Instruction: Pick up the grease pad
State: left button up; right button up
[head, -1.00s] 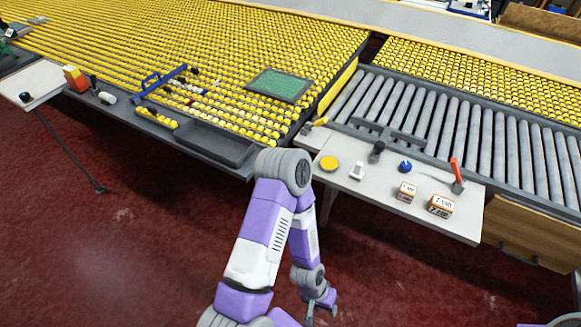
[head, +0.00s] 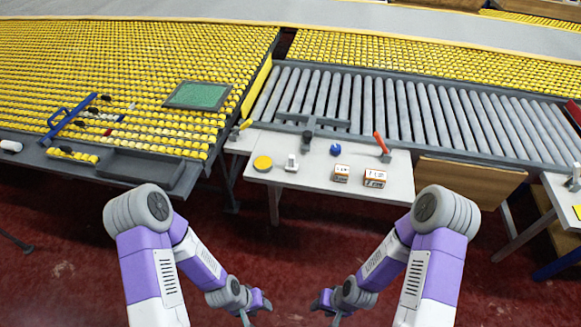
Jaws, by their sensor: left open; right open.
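A flat round yellow disc (head: 262,163), which looks most like the grease pad, lies at the left end of the small white table (head: 316,179). A green rectangular pad in a dark frame (head: 198,95) lies on the yellow roller bed; I cannot tell for certain which is the grease pad. My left gripper (head: 256,312) is open and empty, low in front of the table and apart from everything. My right gripper (head: 327,311) is open and empty, also low, to the right of it.
On the white table stand a small white item (head: 291,163), a blue knob-like item (head: 335,149), two small labelled boxes (head: 374,178) and a red-handled tool (head: 381,144). A grey roller conveyor (head: 400,110) runs behind. A dark tray (head: 142,167) sits to the left. Red floor in front is clear.

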aim_at(290, 166)
jog(key=z, duration=1.5)
jog(key=i, duration=0.7)
jog(key=u, duration=2.75)
